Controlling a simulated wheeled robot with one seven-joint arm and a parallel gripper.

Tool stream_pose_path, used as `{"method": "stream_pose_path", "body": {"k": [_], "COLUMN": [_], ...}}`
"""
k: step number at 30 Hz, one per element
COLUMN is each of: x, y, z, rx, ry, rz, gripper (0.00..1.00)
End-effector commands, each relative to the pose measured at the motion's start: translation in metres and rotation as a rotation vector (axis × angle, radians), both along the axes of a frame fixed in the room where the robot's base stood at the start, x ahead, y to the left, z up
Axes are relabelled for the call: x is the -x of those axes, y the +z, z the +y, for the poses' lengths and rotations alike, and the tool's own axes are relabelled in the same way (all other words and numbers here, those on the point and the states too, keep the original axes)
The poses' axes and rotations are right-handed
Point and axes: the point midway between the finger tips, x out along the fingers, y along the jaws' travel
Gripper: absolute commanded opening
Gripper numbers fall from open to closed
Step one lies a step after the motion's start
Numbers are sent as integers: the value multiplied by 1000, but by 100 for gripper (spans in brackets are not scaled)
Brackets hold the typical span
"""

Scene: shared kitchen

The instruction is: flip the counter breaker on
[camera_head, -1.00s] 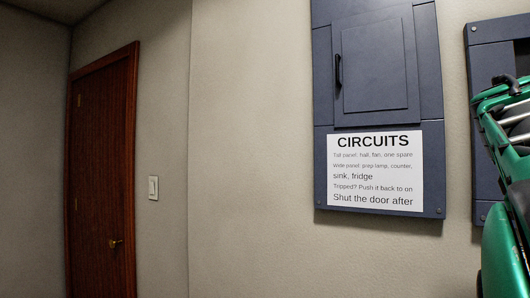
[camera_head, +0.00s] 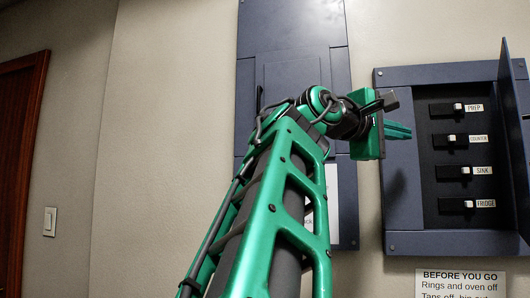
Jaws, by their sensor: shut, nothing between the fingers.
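The wide breaker panel (camera_head: 400,228) is on the wall at the right, its door (camera_head: 516,130) swung open to the right. Inside are rows labelled PREP, COUNTER, SINK and FRIDGE. The counter breaker (camera_head: 451,139) is second from the top, and its pale toggle sits further left than the others. My gripper (camera_head: 408,130) is shut and empty. It is at the panel's left side in the picture, left of the counter breaker and apart from it, pointing right.
The tall panel (camera_head: 290,45) is left of the wide one, closed and partly hidden behind my arm. A notice (camera_head: 462,284) hangs below the wide panel. A light switch (camera_head: 50,221) and a wooden door (camera_head: 20,150) are at the left.

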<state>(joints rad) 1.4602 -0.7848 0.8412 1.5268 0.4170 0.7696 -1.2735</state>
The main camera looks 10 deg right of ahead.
Motion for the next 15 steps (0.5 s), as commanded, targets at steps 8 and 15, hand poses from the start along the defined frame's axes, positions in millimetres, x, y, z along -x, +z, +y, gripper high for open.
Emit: {"method": "stream_pose_path", "body": {"k": [8,15], "x": [0,-4], "y": [-1,-1], "z": [2,-7], "rx": [2,-1], "ry": [-1,-1], "rz": [4,4], "gripper": [0,0]}}
